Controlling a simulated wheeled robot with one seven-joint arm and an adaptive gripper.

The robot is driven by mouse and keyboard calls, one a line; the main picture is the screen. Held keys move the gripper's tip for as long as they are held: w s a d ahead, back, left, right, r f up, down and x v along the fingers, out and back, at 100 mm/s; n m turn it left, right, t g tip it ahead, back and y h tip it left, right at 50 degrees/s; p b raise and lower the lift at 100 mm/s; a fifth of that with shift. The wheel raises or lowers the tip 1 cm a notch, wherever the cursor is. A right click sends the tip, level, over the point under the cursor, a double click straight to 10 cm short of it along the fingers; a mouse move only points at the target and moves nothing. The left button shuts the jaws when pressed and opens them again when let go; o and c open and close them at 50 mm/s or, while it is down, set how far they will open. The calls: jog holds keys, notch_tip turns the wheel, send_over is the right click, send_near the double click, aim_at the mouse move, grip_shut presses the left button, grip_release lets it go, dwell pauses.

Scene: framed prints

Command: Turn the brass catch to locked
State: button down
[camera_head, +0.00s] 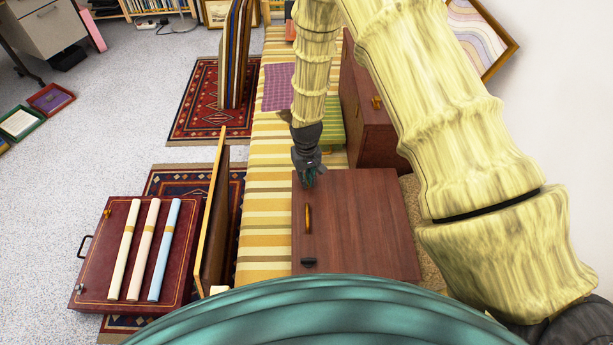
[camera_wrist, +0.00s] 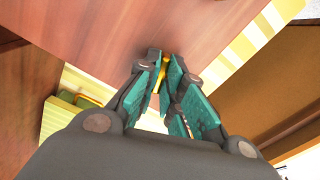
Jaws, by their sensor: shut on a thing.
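A reddish-brown wooden case (camera_head: 360,225) lies below my arm in the head view; its wood also fills the upper part of the wrist view (camera_wrist: 120,35). My gripper (camera_head: 309,178) is at the case's far left corner. In the wrist view its teal fingers (camera_wrist: 166,78) are closed around the brass catch (camera_wrist: 164,62), at the edge of the wood. A small dark fitting (camera_wrist: 153,54) sits beside the catch. The fingers hide most of the catch, so its exact angle cannot be told. In the head view the gripper hides it.
A brass handle (camera_head: 308,219) and a dark fitting (camera_head: 308,262) are on the case's left side. Another wooden case (camera_head: 370,125) stands behind. A framed panel (camera_head: 214,215) leans at left, near a red case (camera_head: 110,205) bearing rolled prints. Striped cloth (camera_head: 268,215) lies between.

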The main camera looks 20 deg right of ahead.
jog(key=shift+m, duration=1.9)
jog(key=c, duration=1.5)
grip_release()
jog(key=shift+c, duration=0.2)
notch_tip(320, 180, up, 12)
